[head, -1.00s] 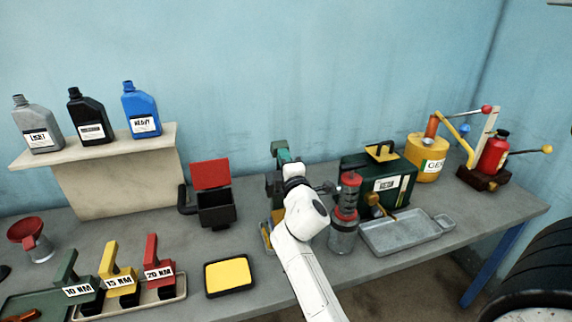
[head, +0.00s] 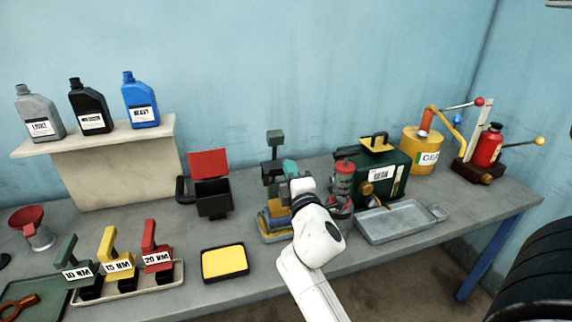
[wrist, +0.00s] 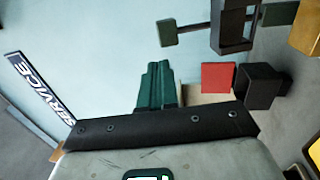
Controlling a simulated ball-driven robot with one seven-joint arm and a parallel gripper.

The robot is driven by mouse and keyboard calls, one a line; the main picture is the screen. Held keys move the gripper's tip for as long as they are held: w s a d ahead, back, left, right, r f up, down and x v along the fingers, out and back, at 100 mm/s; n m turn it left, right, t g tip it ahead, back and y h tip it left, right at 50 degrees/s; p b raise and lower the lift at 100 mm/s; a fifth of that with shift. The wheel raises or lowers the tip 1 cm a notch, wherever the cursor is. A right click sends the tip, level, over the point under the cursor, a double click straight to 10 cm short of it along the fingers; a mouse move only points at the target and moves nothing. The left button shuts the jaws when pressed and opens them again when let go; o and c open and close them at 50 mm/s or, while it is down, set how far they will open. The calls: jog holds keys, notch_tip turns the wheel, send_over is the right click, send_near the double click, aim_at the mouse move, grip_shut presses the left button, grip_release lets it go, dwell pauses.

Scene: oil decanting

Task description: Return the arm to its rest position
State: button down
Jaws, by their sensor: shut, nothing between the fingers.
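My white arm comes up from the bottom of the head view. My gripper (head: 290,167) is over the bench, partly hidden behind my wrist. In the wrist view its green fingers (wrist: 156,85) lie together with nothing between them. A blue and yellow stand with a dark post and green top (head: 275,138) is just behind and left of my gripper. A red-topped grey cylinder (head: 343,180) stands close to the right of my wrist.
The red-lidded black box (head: 211,195) and yellow pad (head: 225,262) are to the left. Labelled handles (head: 155,258) stand at front left. Bottles (head: 140,105) stand on the shelf.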

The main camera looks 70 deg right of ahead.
jog(key=shift+v, duration=1.25)
